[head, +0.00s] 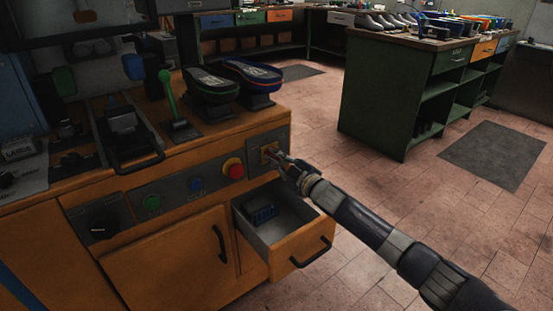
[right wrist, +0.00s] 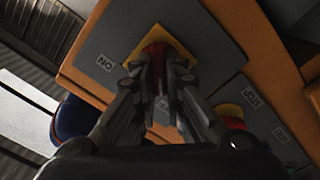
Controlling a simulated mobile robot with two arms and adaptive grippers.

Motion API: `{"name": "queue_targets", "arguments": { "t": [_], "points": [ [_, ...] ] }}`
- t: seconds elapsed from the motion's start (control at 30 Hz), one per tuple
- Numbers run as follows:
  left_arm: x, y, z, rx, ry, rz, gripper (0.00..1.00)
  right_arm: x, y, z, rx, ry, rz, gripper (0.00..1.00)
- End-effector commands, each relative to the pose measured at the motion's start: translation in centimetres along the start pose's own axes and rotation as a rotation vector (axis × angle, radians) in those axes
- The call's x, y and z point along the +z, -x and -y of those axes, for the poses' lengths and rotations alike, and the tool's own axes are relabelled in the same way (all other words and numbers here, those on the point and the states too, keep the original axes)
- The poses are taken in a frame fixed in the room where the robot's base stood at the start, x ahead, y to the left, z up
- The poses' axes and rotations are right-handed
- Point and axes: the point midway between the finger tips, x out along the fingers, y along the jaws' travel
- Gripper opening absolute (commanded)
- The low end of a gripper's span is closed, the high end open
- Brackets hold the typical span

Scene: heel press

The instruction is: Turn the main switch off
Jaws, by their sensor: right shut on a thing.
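The main switch (head: 268,150) is on the grey panel at the right end of the orange cabinet front. In the right wrist view it shows as a red knob (right wrist: 154,50) on a yellow plate (right wrist: 180,51). My right gripper (head: 282,160) reaches it from the right. Its fingers (right wrist: 160,75) are shut on the red knob and hide part of it. A small white label, apparently "ON" seen upside down, is beside the plate. The knob's exact angle is hard to tell. My left gripper is not in view.
A red emergency button (head: 233,168), a blue button (head: 196,185), a green button (head: 152,202) and a black dial (head: 100,227) line the panel. An open drawer (head: 301,243) juts out below my right gripper. A green workbench (head: 375,90) stands farther back.

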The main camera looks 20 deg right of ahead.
Motion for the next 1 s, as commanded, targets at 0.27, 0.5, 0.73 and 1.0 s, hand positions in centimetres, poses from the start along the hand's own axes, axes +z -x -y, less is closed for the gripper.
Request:
{"name": "queue_targets", "arguments": {
  "t": [0.27,0.5,0.73,1.0],
  "points": [
    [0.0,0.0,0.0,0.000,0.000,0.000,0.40,0.1,0.0,0.1,-0.002,0.002,0.002,0.31],
    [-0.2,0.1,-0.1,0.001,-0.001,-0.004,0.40,0.1,0.2,0.1,-0.001,0.001,0.001,0.31],
    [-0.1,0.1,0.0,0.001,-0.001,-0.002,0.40,0.1,2.4,0.1,-0.002,0.002,0.001,0.31],
    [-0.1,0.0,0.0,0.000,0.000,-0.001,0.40,0.2,7.0,0.2,-0.004,0.001,0.003,0.31]
  ]
}}
